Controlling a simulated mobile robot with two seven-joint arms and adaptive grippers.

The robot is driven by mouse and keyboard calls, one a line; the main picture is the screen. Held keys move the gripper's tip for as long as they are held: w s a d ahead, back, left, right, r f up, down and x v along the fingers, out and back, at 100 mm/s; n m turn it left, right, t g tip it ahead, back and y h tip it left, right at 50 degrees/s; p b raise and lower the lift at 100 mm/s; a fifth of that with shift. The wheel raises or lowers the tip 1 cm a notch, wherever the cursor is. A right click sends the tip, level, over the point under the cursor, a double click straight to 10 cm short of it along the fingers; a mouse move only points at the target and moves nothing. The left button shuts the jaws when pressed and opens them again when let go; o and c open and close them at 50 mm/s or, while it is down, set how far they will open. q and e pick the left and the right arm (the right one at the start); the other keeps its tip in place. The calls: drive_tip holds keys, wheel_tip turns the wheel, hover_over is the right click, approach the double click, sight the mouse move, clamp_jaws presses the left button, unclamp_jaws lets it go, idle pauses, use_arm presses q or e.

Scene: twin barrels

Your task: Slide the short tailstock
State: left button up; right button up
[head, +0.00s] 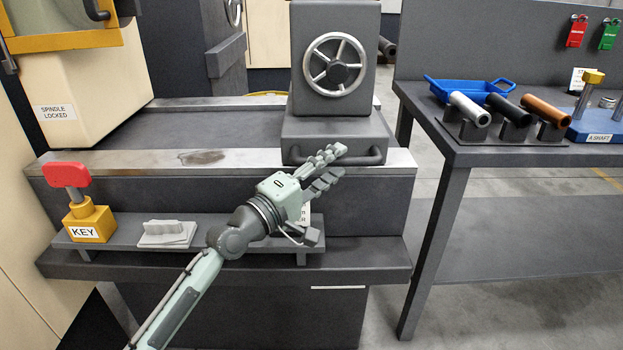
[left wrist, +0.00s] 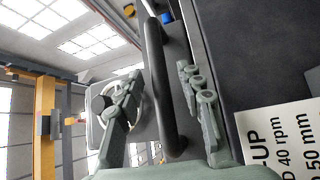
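The tailstock (head: 306,104) is a grey block with a silver-rimmed handwheel (head: 335,65), standing on the lathe bed at the centre of the head view. A dark bar handle (head: 370,155) runs across the front of its base. My left gripper (head: 338,161) reaches up from below in front of the handle and hides part of it. In the left wrist view, the dark handle (left wrist: 158,85) lies between the two spread fingers, with gaps on both sides. The left gripper is open. My right gripper is not in view.
A red-topped KEY holder (head: 85,205) and a grey piece (head: 166,233) sit on the front shelf (head: 215,232). The bed left of the tailstock is clear up to the cream SPINDLE LOCKED housing (head: 85,90). A bench (head: 480,155) with several tubes stands at right.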

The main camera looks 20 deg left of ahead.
use_arm(q)
drive_tip(key=v, duration=1)
drive_tip(key=shift+s, duration=0.2)
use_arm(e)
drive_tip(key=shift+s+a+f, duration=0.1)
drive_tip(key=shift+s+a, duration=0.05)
